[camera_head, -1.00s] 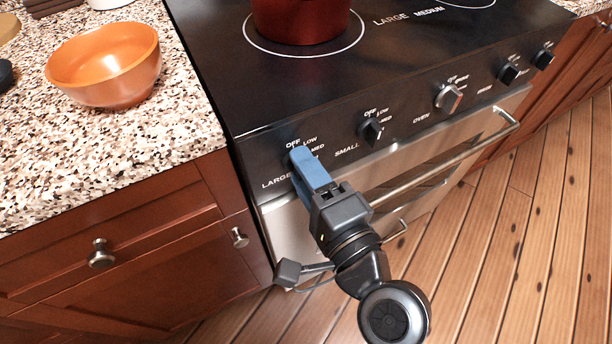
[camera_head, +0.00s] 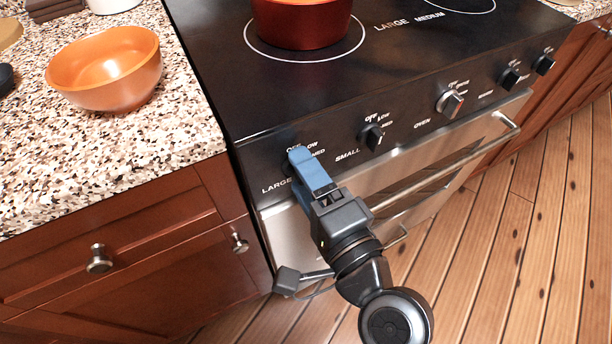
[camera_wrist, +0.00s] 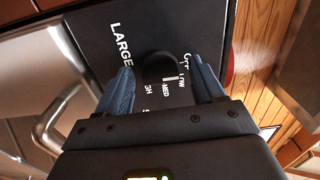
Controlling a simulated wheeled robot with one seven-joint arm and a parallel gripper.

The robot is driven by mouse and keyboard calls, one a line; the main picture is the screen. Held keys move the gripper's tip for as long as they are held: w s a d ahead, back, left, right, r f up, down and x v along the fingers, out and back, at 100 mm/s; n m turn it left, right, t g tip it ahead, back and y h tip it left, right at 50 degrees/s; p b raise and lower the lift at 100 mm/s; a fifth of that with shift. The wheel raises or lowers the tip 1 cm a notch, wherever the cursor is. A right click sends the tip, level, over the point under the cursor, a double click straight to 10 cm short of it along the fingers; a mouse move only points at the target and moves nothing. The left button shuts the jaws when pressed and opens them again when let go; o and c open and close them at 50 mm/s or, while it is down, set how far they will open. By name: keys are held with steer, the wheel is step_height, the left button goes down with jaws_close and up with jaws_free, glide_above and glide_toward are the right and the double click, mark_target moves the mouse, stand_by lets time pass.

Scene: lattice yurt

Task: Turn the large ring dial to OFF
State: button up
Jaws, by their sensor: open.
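The large ring dial (camera_wrist: 157,68) is a dark knob on the black front panel of the stove, beside the word LARGE. In the wrist view it sits between my two blue fingers, with OFF, LOW and MED printed around it. A short white mark shows at its edge near LOW and MED; its exact setting is hard to tell. My gripper (camera_head: 299,156) is open, with its fingers on either side of the dial at the panel's left end. It also shows in the wrist view (camera_wrist: 163,80). In the head view the fingers hide the dial. Contact cannot be told.
The small ring dial (camera_head: 371,136) is just to the right, then the oven dial (camera_head: 450,102) and two more. The oven handle (camera_head: 440,175) runs below the panel. A red pot (camera_head: 302,25) stands on a burner. An orange bowl (camera_head: 105,70) is on the speckled counter.

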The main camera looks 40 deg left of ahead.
steer(key=shift+d, duration=0.1)
steer(key=v, duration=0.7)
steer(key=shift+s+d+b, duration=0.15)
steer(key=shift+d+b, duration=0.1)
steer(key=shift+b, duration=0.2)
steer(key=s+d+f+m+t+h+p, duration=0.1)
steer(key=s+d+f+t+h+p, duration=0.3)
steer(key=d, duration=0.6)
steer(key=s+d+f+t+h, duration=0.1)
steer(key=d+t+h, duration=0.1)
steer(key=d+h, duration=0.55)
steer(key=s+d+r+n+t+h+p, duration=0.2)
steer(key=s+d+r+n+h+p, duration=0.2)
steer(key=s+d+r, duration=0.7)
steer(key=s+d+n+h, duration=0.1)
steer(key=s+d, duration=0.2)
steer(key=d, duration=0.1)
steer(key=shift+s, duration=0.2)
